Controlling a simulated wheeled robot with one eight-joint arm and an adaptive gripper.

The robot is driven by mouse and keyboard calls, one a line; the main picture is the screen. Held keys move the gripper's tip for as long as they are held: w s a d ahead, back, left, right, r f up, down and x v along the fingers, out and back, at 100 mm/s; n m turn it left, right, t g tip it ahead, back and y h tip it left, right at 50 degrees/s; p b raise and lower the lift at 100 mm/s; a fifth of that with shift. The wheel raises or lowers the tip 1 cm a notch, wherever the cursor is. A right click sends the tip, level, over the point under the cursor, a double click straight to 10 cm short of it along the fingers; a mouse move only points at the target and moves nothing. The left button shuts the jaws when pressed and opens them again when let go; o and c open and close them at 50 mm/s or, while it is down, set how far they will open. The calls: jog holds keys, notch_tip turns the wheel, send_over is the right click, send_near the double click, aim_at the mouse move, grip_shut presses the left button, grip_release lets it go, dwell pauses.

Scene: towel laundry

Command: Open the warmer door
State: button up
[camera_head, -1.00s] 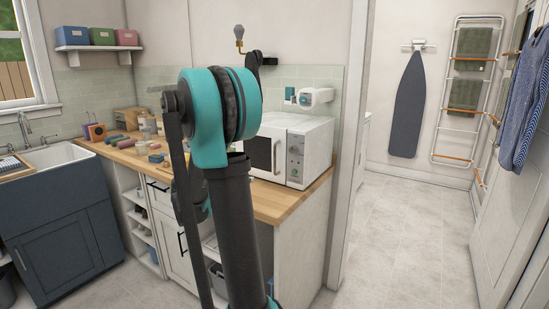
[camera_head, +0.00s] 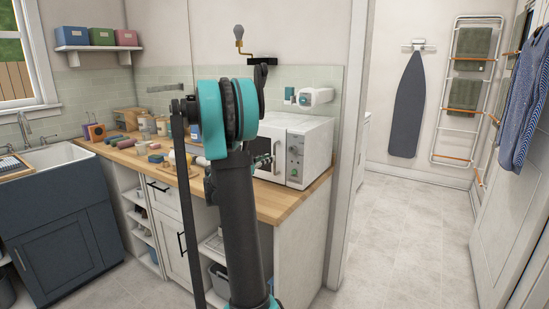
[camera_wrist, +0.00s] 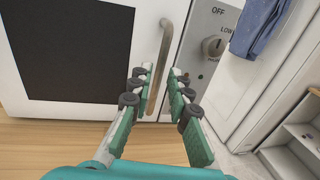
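The warmer (camera_head: 309,149) is a white microwave-like box on the wooden counter, with its door shut. Its door (camera_wrist: 143,22) has a dark window and a curved metal handle (camera_wrist: 167,36) near the right edge. A control panel (camera_wrist: 207,50) with a knob is to the right of the handle. My gripper (camera_wrist: 161,73) is open, with its green-padded fingers on either side of the handle; I cannot tell whether either finger touches it. In the head view my gripper (camera_head: 265,161) is at the door's front, and my arm hides part of the warmer.
The wooden counter (camera_head: 272,207) runs under the warmer, with jars and small items to the left. A white wall-mounted device (camera_head: 316,97) is above the warmer. A door frame (camera_head: 352,130) stands to the right, with open floor (camera_head: 412,235) beyond.

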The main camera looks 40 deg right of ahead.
jog(key=shift+w+d, duration=0.25)
jog(key=shift+d, duration=0.95)
jog(key=shift+w+d, duration=0.25)
jog(key=shift+d, duration=0.9)
grip_shut()
